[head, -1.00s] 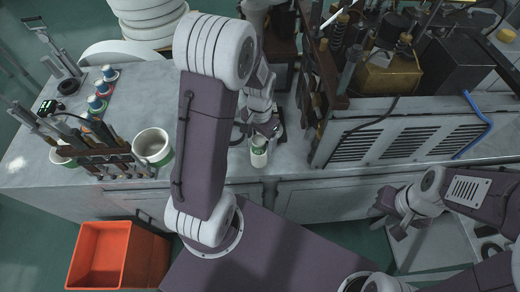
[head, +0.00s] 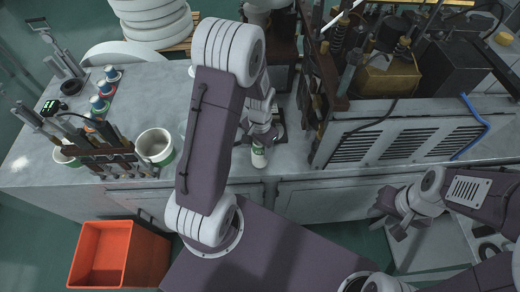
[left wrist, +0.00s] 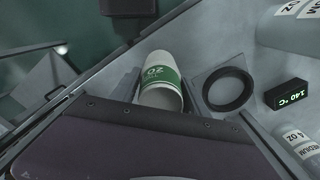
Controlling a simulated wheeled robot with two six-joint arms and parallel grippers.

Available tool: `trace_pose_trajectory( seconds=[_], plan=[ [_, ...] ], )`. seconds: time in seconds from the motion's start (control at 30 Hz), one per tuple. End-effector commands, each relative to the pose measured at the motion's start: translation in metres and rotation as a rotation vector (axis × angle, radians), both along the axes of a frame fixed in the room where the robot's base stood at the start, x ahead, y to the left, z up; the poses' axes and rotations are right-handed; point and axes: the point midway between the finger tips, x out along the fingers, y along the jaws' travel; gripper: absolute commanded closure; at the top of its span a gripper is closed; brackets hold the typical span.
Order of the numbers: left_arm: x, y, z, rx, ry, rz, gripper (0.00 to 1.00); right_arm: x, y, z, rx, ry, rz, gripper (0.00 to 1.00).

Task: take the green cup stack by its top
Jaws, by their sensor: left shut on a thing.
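The green cup stack (head: 259,158) is white with a green band and stands near the front edge of the metal bench. My left gripper (head: 262,138) is at its upper end, shut on it. In the left wrist view the cup stack (left wrist: 162,72) sits between the two fingers, its green band and printed lettering showing. Part of it is hidden behind my wrist. My right gripper (head: 388,215) is far to the right, apart from the cups, with its fingers spread and empty.
A louvred machine (head: 390,140) stands to the right of the cup stack. A white bucket (head: 155,146) and a tool rack (head: 98,150) stand at the left. An orange bin (head: 118,255) is on the floor. The wrist view shows a black ring (left wrist: 228,89) and a temperature display (left wrist: 287,95).

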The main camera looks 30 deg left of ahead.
Motion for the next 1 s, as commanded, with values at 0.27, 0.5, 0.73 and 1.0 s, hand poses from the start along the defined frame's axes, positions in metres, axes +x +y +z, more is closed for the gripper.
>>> trace_pose_trajectory(
  seconds=[0.27,0.5,0.73,1.0],
  plan=[
    [0.000,-0.001,0.041,0.001,-0.008,-0.001,0.88,0.000,0.000,-0.011,0.000,0.000,0.000,0.64],
    [-0.053,-0.023,0.073,0.000,-0.007,-0.003,0.88,0.000,0.000,-0.022,0.000,0.000,0.000,0.64],
    [-0.093,-0.039,0.099,0.000,-0.005,-0.002,0.88,0.000,0.000,-0.024,0.000,0.000,0.000,0.64],
    [-0.108,-0.045,0.108,0.000,0.000,0.000,0.88,0.000,0.000,-0.025,0.000,0.000,0.000,0.64]
  ],
)
